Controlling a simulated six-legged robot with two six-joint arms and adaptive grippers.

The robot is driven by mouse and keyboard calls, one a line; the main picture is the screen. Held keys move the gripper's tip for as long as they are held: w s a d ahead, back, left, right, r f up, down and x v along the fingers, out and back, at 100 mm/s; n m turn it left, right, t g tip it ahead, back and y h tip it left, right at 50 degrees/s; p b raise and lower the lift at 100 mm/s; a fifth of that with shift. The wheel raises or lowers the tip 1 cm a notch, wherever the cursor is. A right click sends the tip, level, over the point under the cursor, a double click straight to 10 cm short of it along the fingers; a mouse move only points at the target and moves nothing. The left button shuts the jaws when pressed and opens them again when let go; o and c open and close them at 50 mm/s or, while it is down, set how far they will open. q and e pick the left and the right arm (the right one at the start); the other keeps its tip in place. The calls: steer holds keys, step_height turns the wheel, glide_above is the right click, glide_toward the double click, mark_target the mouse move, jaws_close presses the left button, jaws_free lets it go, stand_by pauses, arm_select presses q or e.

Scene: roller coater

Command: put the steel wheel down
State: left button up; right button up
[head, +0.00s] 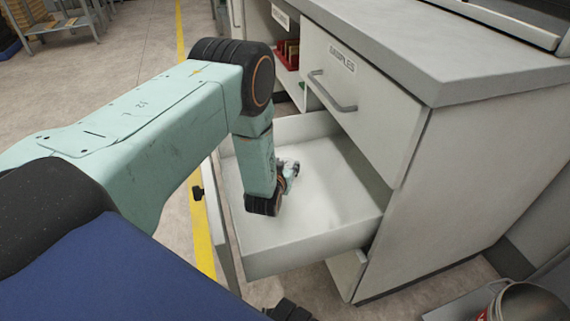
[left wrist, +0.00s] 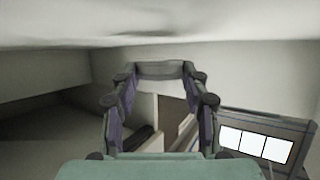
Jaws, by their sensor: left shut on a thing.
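My left gripper (head: 289,170) reaches down into an open drawer (head: 325,231) of the grey cabinet. In the left wrist view its two fingers (left wrist: 163,78) are shut on a grey piece, seen edge-on between the fingertips, which I take to be the steel wheel (left wrist: 163,70). In the head view the wrist hides most of the grip, and I cannot make out the wheel clearly. A soft shadow lies on the pale drawer floor near the fingertips. I cannot tell whether the wheel touches the floor. My right gripper is not clearly seen.
The drawer floor around the gripper is bare, with low walls. A closed drawer with a handle (head: 333,92) sits above it, under the worktop (head: 440,45). Red bins (head: 288,53) are on a shelf behind. A metal bucket (head: 525,302) stands at the lower right.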

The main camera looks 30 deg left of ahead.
arm_select(q)
steer(key=shift+s+f, duration=0.15)
steer(key=shift+f, duration=0.05)
steer(key=o, duration=1.2)
steer(key=shift+s+f, duration=0.15)
steer(key=shift+r, duration=0.25)
steer(key=shift+s+r, duration=0.15)
steer(key=shift+r, duration=0.1)
steer(key=p+v, duration=0.1)
steer(key=v, duration=0.1)
steer(key=p+v, duration=0.2)
steer(key=v, duration=0.1)
steer(key=shift+s+d+r, duration=0.1)
steer(key=shift+d+r, duration=0.05)
steer(key=shift+r, duration=0.3)
steer(key=shift+s+d+r+p, duration=0.2)
steer(key=shift+s+p, duration=0.15)
steer(key=shift+s, duration=0.3)
